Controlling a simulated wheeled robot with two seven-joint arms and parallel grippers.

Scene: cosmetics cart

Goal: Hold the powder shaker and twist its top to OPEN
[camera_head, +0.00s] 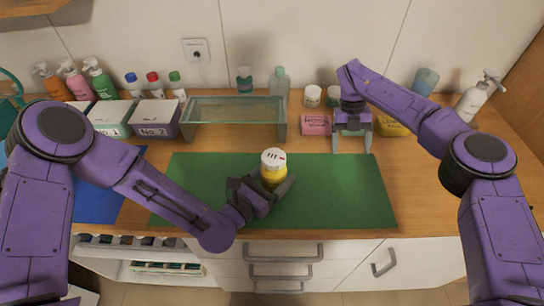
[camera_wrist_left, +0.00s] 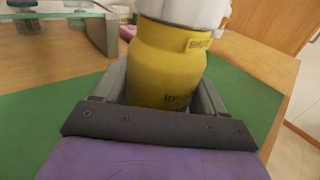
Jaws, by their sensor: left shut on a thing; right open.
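The powder shaker (camera_head: 273,172) has a yellow body and a white top with dark marks. It stands upright over the green mat (camera_head: 335,185), near the middle in the head view. My left gripper (camera_head: 274,189) is shut on its yellow body from the front left. In the left wrist view the shaker's body (camera_wrist_left: 166,65) sits between both fingers, with part of a "SHUT" label below the white top (camera_wrist_left: 185,10). I cannot tell if its base touches the mat. My right gripper (camera_head: 351,143) is open and empty, pointing down behind the mat, right of the shaker.
A pink box (camera_head: 316,124) and a yellow box (camera_head: 391,125) flank my right gripper. A glass shelf (camera_head: 235,110) stands behind the mat. Bottles and lidded boxes (camera_head: 155,117) line the back left. A white pump bottle (camera_head: 475,98) is at right. The mat's right part is clear.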

